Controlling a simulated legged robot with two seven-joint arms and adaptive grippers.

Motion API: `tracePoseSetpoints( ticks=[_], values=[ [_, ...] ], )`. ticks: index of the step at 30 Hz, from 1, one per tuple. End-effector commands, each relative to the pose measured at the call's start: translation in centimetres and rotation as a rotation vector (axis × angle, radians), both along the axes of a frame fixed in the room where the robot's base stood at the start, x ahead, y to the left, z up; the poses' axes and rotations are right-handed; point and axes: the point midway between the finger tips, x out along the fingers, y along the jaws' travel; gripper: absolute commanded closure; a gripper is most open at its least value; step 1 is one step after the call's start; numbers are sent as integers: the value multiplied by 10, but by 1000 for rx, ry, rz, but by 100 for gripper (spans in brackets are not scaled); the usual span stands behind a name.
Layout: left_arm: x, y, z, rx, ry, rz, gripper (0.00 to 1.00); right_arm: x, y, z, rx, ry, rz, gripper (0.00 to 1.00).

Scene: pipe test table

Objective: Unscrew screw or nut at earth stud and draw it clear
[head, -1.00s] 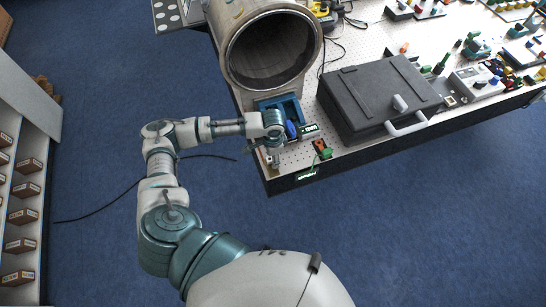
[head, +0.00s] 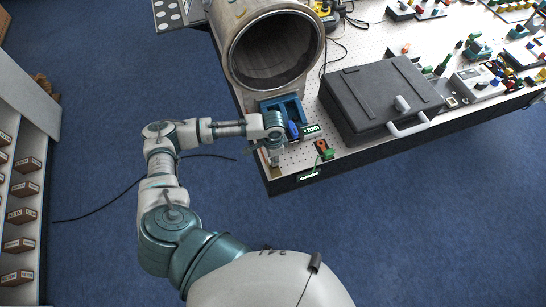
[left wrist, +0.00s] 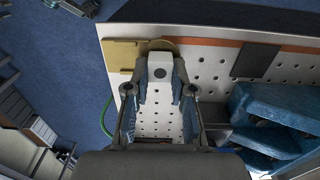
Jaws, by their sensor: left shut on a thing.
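My left gripper (head: 275,152) is at the near left corner of the pipe test table, pointing down beside a small brass-coloured fitting. In the left wrist view my left gripper (left wrist: 160,88) has its two fingers closed on either side of a pale grey block (left wrist: 160,65) with a dark round spot. A brass-coloured plate (left wrist: 119,56) and a round brass edge (left wrist: 163,43) show behind the block, at the board's edge. The earth stud and any thread are hidden by the block and fingers. My right gripper is not in view.
A large open pipe (head: 275,50) rests on a blue support (head: 283,107) just beyond the gripper. A black case (head: 380,95) stands to the right. A small orange and green item (head: 324,149) lies near the front edge. Blue floor is clear in front.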

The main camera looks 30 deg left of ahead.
Motion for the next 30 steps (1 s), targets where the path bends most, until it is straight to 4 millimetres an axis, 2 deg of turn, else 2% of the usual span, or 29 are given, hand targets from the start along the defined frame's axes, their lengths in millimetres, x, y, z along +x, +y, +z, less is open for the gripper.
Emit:
tracePoseSetpoints(
  ticks=[5, 16, 20, 30],
  values=[
    [1, 1, 5, 0, -2, 70, 100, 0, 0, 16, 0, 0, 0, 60],
    [2, 4, 5, 4, -1, 359, 100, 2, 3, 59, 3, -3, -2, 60],
    [3, 4, 3, 4, -3, 445, 100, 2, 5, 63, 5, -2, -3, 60],
    [3, 5, 1, 4, -3, 481, 100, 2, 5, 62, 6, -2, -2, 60]
  ],
)
